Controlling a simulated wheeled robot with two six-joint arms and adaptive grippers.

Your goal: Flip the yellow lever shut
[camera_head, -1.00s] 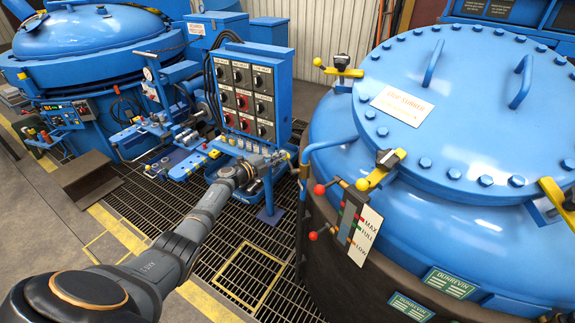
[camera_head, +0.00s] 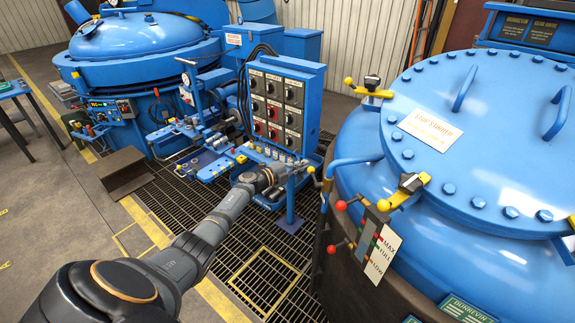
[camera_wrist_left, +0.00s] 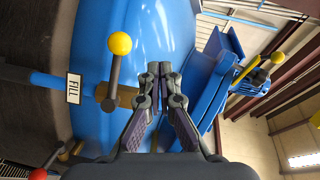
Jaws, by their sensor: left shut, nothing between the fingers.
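The yellow lever is a yellow ball (camera_wrist_left: 120,43) on a dark stem, on a brass-coloured valve body (camera_wrist_left: 125,97) in the left wrist view. A white tag marked FILL (camera_wrist_left: 73,88) is beside it on the blue pipe. In the head view the yellow ball (camera_head: 311,170) looks small, at the left side of the large blue vessel. My left gripper (camera_wrist_left: 160,72) is shut and empty, just right of the lever in the wrist view and apparently apart from it. In the head view the left gripper (camera_head: 294,170) is small and close to the ball. My right gripper is not in view.
The blue vessel (camera_head: 350,130) with its bolted lid fills the right side. Red-ball levers (camera_head: 341,205) sit by the level gauge (camera_head: 383,255). A switch panel (camera_head: 275,105) stands behind my left gripper. Floor grating (camera_head: 225,260) is open below.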

